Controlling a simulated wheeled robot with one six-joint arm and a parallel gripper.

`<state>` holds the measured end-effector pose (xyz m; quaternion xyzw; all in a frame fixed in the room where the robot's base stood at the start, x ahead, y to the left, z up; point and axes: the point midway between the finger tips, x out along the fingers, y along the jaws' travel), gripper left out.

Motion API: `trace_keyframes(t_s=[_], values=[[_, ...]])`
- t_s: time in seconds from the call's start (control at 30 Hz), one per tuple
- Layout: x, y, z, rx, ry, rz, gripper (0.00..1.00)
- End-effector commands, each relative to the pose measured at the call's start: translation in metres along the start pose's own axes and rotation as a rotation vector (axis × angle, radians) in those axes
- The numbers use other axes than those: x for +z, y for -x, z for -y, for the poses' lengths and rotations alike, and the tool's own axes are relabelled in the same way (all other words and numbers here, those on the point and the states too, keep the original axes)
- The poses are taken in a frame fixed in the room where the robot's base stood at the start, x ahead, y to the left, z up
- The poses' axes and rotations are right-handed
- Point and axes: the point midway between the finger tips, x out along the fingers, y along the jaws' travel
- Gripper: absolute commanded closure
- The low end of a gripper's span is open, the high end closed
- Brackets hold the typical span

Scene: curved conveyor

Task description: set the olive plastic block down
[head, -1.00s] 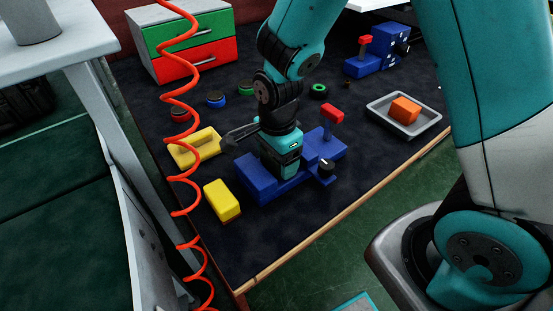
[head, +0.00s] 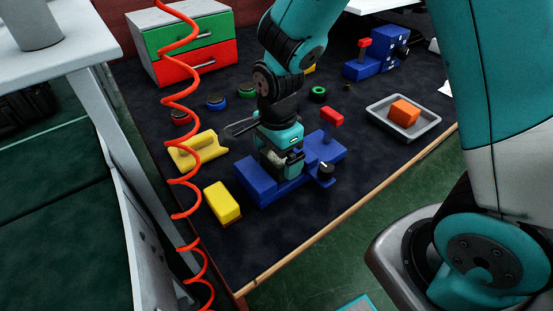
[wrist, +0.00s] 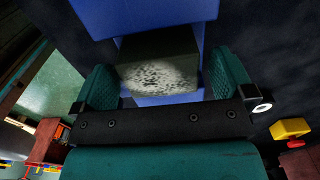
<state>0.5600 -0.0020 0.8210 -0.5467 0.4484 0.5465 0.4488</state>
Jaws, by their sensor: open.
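The olive block (wrist: 160,50) shows in the wrist view as a dark olive body with a pale, black-speckled face towards me. It sits on the blue fixture (wrist: 190,12), between the two teal fingers of my gripper (wrist: 163,84). The jaws are open, with the fingers close beside the block; narrow gaps are hard to judge. In the head view my gripper (head: 281,160) points down over the middle of the blue fixture (head: 259,187). A small greyish part of the block (head: 275,157) shows below the gripper body; the rest is hidden.
A red-topped lever (head: 332,117) and a black knob (head: 326,168) stand right of the gripper. A yellow block (head: 222,201) and a yellow cradle (head: 205,147) are to the left. A grey tray (head: 377,123) holds an orange block (head: 404,111). Dark table is clear in front.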

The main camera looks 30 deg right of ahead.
Motion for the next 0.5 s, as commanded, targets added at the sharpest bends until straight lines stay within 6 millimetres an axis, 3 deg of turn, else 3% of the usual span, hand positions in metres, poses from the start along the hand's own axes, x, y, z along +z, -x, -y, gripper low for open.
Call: trace_keyframes(t_s=[0.2, 0.5], values=[[0.000, 0.054, 0.001, -0.006, 0.000, 0.001, 0.00], [0.000, 0.095, 0.000, -0.002, 0.004, 0.001, 0.00]])
